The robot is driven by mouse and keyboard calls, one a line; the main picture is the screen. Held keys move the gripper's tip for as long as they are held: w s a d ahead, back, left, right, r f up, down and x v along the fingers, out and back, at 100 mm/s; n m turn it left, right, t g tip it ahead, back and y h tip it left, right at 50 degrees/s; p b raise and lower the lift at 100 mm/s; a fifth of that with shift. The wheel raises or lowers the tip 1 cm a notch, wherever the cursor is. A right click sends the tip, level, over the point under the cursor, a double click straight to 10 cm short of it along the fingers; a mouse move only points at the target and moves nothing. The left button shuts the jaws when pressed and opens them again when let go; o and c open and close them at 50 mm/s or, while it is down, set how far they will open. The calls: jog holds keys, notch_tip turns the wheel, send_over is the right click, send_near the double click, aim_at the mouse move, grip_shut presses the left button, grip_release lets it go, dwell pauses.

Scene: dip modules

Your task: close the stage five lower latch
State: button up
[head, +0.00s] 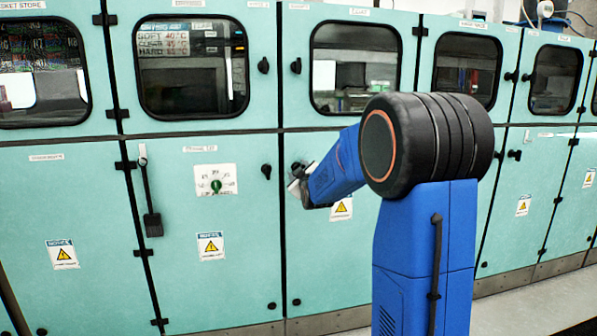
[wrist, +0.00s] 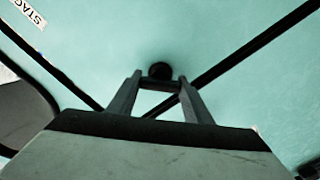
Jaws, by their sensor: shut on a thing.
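My gripper (head: 297,181) is at the upper left corner of a teal lower door (head: 330,260), just right of a door seam. In the wrist view my gripper (wrist: 160,78) has its two fingers on either side of a small dark latch knob (wrist: 160,69), shut on it. My gripper mostly hides this latch in the head view. The latch's turn angle cannot be told.
Another black lower latch (head: 266,171) is on the neighbouring door to the left. Upper latches (head: 263,65) and (head: 296,66) sit above, beside windowed doors.

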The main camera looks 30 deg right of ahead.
jog(key=n, duration=0.4)
jog(key=shift+n, duration=0.3)
jog(key=n, duration=0.4)
jog(key=shift+f+n, duration=0.15)
jog(key=shift+n, duration=0.25)
jog(key=o, duration=1.1)
jog(key=shift+a, duration=0.1)
jog(key=shift+c, duration=0.2)
jog(key=v, duration=1.7)
jog(key=shift+s, duration=0.25)
jog(key=shift+a, duration=0.1)
